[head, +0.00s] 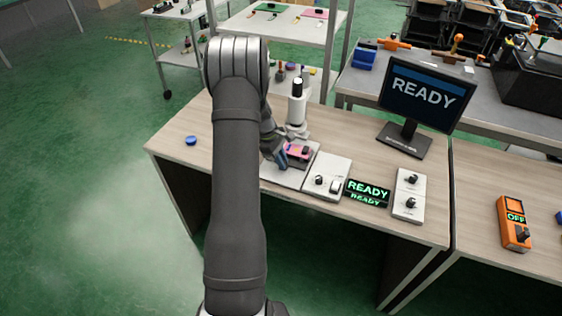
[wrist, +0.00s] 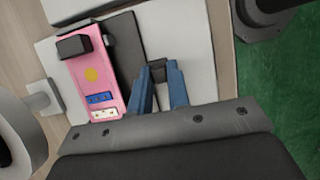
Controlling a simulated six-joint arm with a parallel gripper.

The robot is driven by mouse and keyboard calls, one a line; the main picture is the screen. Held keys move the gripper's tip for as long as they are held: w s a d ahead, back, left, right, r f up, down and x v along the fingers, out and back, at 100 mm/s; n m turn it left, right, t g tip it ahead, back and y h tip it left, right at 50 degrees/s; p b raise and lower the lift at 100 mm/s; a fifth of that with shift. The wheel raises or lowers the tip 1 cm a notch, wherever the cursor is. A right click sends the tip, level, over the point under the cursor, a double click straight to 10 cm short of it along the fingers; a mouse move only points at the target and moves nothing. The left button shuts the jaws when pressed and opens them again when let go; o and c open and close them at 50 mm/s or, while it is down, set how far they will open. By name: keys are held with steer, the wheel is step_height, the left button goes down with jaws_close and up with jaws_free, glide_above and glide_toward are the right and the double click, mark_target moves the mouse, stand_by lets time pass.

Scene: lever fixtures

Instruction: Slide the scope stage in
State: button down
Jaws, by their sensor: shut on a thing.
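The scope stage is a dark sliding plate (wrist: 126,50) on a light base, and it carries a pink board (wrist: 92,68) with a black block, a yellow dot and blue and white connectors. The pink board also shows in the head view (head: 300,152), in front of the white microscope (head: 297,108). My gripper (wrist: 158,70) has its blue fingers shut on a small dark handle (wrist: 158,74) beside the plate. In the head view my gripper (head: 281,157) is at the front left of the board. My arm hides part of the stage there.
Right of the stage are a white panel with knobs (head: 327,178), a green READY display (head: 368,193), another knob panel (head: 409,195) and a monitor (head: 427,91). A blue round object (head: 191,141) lies on the clear left part of the table.

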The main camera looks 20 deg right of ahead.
steer(key=c, duration=1.4)
jaws_free()
steer(key=shift+o, duration=0.2)
steer(key=v, duration=1.7)
steer(key=shift+r, duration=0.25)
steer(key=shift+w+a, duration=0.1)
